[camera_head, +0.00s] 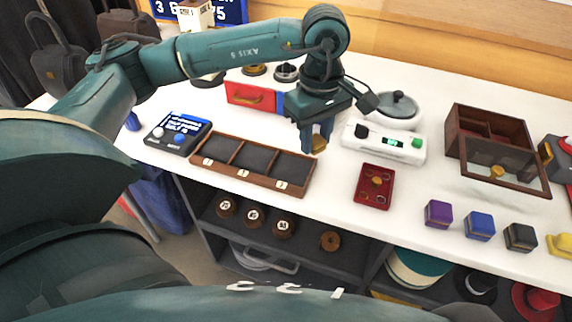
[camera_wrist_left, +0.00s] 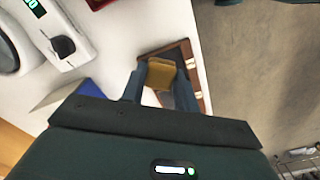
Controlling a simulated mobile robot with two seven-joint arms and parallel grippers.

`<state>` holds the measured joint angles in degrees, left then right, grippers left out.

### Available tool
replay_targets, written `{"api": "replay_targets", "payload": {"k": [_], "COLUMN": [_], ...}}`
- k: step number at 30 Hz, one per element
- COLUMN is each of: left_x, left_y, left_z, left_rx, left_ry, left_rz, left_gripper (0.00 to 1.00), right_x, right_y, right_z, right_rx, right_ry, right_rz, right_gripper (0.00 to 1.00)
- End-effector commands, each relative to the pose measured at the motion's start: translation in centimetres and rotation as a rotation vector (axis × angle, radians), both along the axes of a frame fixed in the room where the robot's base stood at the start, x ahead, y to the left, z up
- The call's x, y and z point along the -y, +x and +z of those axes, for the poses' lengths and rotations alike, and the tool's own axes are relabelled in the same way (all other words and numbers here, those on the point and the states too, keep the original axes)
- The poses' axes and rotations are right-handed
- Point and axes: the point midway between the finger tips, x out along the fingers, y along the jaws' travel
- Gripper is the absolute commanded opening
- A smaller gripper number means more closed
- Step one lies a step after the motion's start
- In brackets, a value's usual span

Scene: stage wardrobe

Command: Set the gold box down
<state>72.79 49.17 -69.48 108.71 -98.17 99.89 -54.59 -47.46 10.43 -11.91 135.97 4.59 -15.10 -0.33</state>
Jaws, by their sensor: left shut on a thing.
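The gold box (camera_head: 319,144) is between the fingers of my left gripper (camera_head: 318,133), just beyond the right end of the wooden compartment tray (camera_head: 251,180). In the left wrist view the gold box (camera_wrist_left: 161,75) shows clearly between the two fingertips of my left gripper (camera_wrist_left: 160,82), with the tray (camera_wrist_left: 200,82) partly hidden behind it. My left gripper is shut on the box. The tray has three dark compartments with numbered labels, and they look empty. I cannot tell whether the box touches anything below. My right gripper is not in view.
Purple (camera_head: 438,214), blue (camera_head: 479,225) and black (camera_head: 519,237) boxes stand at the front right. A red tray (camera_head: 374,186) and a white device (camera_head: 384,142) are right of my left gripper. A wooden case (camera_head: 455,137) stands farther right. A blue-screened device (camera_head: 178,133) is at left.

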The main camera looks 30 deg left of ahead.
Motion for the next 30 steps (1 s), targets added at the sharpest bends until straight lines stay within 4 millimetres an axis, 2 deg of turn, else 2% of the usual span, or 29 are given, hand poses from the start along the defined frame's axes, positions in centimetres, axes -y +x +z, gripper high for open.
{"api": "replay_targets", "payload": {"k": [12, 18, 24, 27, 30], "left_x": [-2.7, -4.1, -5.0, -5.2, -5.2], "left_y": [-0.2, -0.4, -0.6, -0.6, -0.7], "left_z": [0.6, 0.9, 1.1, 0.9, -0.6], "left_rx": [-0.011, -0.014, -0.012, -0.011, -0.013], "left_ry": [-0.002, 0.002, 0.003, 0.006, 0.008], "left_rz": [1.22, 1.755, 2.086, 2.158, 2.184], "left_gripper": [0.08, 0.08, 0.08, 0.08, 0.08], "right_x": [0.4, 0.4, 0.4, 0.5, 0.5], "right_y": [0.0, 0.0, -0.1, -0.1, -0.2], "right_z": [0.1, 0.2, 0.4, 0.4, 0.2], "right_rx": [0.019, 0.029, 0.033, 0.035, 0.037], "right_ry": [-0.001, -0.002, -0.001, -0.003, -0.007], "right_rz": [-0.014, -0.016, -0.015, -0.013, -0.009], "right_gripper": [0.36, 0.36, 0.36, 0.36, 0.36]}}
